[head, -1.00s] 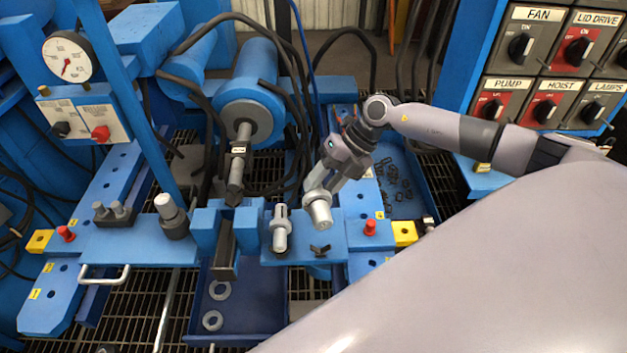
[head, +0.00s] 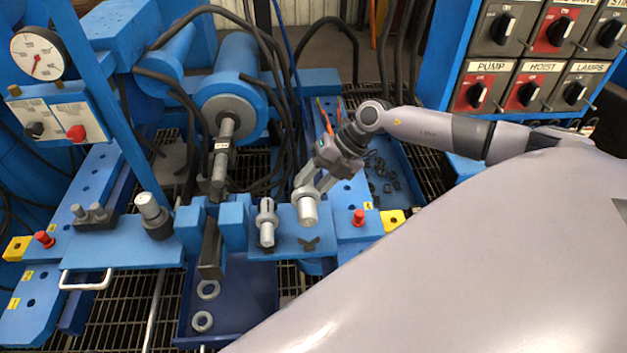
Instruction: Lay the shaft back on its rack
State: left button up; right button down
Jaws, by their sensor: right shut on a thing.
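My right gripper (head: 306,195) reaches in from the right and is shut on a short light grey cylinder, which looks like the shaft (head: 308,212). The shaft's near end faces me, and the fingers hide part of its far side. It appears just above and behind a small dark V-shaped rest (head: 310,244) on the blue plate, probably part of the rack. I cannot tell whether the shaft touches anything below. A second grey slotted cylinder (head: 267,224) is to the left on the same plate. My left gripper is not in view.
A blue clamp block (head: 236,226) stands left of the slotted cylinder. A red knob (head: 358,217) and a yellow block (head: 391,221) are to the right. A blue tray (head: 235,320) with metal rings lies below. Black hoses (head: 285,110) hang behind. A switch panel (head: 540,60) stands at the right.

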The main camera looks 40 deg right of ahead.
jog(key=shift+w+f+b, duration=0.1)
jog(key=shift+f+b, duration=0.8)
jog(key=shift+b, duration=0.05)
jog(key=shift+f+b, duration=0.7)
jog(key=shift+f, duration=0.6)
jog(key=shift+p, duration=0.55)
jog(key=shift+f, duration=0.55)
dwell(0.4)
jog(key=c, duration=0.6)
grip_release()
jog(key=shift+o, duration=0.2)
jog(key=shift+f, duration=0.1)
